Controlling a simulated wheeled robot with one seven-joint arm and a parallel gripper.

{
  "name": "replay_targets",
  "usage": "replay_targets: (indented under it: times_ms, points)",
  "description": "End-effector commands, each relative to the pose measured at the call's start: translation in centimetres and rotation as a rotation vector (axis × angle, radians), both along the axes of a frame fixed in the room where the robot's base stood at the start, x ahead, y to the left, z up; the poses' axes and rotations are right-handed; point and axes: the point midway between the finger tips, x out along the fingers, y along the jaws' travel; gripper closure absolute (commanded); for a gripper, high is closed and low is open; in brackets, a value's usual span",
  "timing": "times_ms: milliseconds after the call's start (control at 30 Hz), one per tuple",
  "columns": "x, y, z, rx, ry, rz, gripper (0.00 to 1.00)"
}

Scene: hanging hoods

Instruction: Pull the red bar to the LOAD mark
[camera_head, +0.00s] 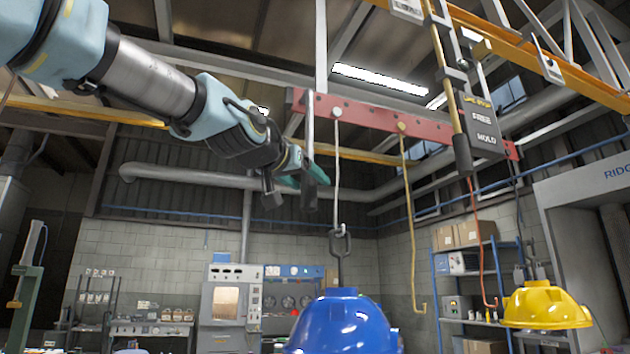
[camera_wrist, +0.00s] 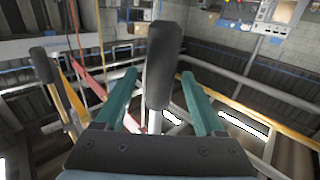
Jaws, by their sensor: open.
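The red bar (camera_head: 365,114) hangs overhead, slanting down to the right. A grey handle with a black grip (camera_head: 310,195) hangs from its left end. My gripper (camera_head: 303,182) is at that grip, below the bar. In the wrist view, my gripper's teal fingers (camera_wrist: 158,76) are apart, with the black grip (camera_wrist: 165,50) between them. I cannot tell whether either finger touches it. A sign (camera_head: 480,125) near the bar's right end shows FREE and HOLD. I cannot make out a LOAD mark.
A blue hood (camera_head: 343,325) hangs below the bar on a pale hook. A yellow hood (camera_head: 545,305) hangs at right. A second handle with a yellow rod (camera_head: 449,75) hangs before the sign. An empty yellow hook (camera_head: 410,220) and red hook (camera_head: 478,240) hang between the hoods.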

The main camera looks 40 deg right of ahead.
Motion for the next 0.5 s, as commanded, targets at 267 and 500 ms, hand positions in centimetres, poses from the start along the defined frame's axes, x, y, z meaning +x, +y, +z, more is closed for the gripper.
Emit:
replay_targets:
  times_ms: [267, 500]
  points:
    - [1.5, -3.4, -0.1, 0.001, 0.001, 0.001, 0.29]
    - [1.7, -4.0, -0.1, 0.001, 0.000, 0.000, 0.29]
